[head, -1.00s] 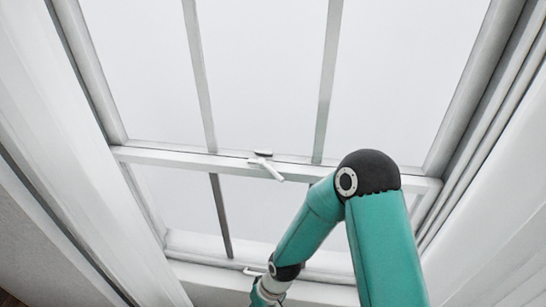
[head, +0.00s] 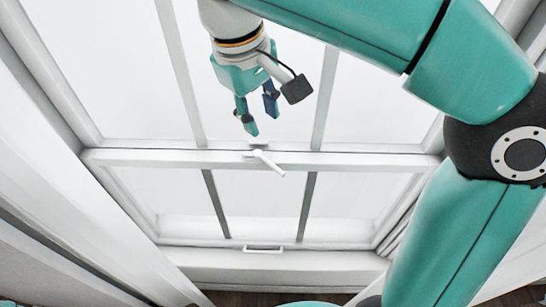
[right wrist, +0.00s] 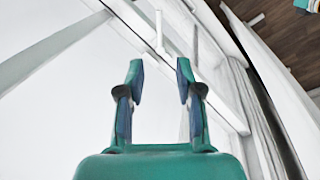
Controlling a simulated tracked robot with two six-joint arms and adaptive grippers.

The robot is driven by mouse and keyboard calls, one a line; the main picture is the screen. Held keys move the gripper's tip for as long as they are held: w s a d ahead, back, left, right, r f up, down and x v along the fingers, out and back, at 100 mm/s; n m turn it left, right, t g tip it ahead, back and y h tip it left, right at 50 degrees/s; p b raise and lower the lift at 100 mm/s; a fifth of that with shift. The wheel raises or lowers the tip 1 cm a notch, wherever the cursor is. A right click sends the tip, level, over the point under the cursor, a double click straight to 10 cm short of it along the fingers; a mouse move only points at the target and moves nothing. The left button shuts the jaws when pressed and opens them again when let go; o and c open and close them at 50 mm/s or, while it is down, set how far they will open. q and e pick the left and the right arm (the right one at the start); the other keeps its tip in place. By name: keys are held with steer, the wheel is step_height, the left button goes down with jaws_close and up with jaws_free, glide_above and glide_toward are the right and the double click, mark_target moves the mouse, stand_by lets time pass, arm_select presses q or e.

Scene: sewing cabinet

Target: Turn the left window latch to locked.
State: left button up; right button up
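A white window latch (head: 268,160) sits on the meeting rail in the middle of the window. Its lever slants down to the right in the head view, and a small white piece is just above its pivot. The latch also shows in the right wrist view (right wrist: 160,46), straight ahead between the fingertips. My right gripper (head: 261,117) is above the latch in the head view, pointing down at it, open and empty. In the right wrist view the fingers (right wrist: 160,72) are spread apart with a gap before the latch. My left gripper is out of view.
The window's meeting rail (head: 350,162) runs across, with thin vertical bars above and below. A white handle (head: 263,249) is on the bottom rail. White frames and curtain-like panels flank both sides. Only one latch shows.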

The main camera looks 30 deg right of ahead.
mark_target(276, 168)
steer(key=d+f, duration=0.1)
steer(key=f, duration=0.4)
steer(key=d+f, duration=0.1)
steer(key=f, duration=0.4)
steer(key=d+f+b, duration=0.1)
steer(key=f, duration=0.4)
steer(key=shift+w+f, duration=0.15)
jaws_close()
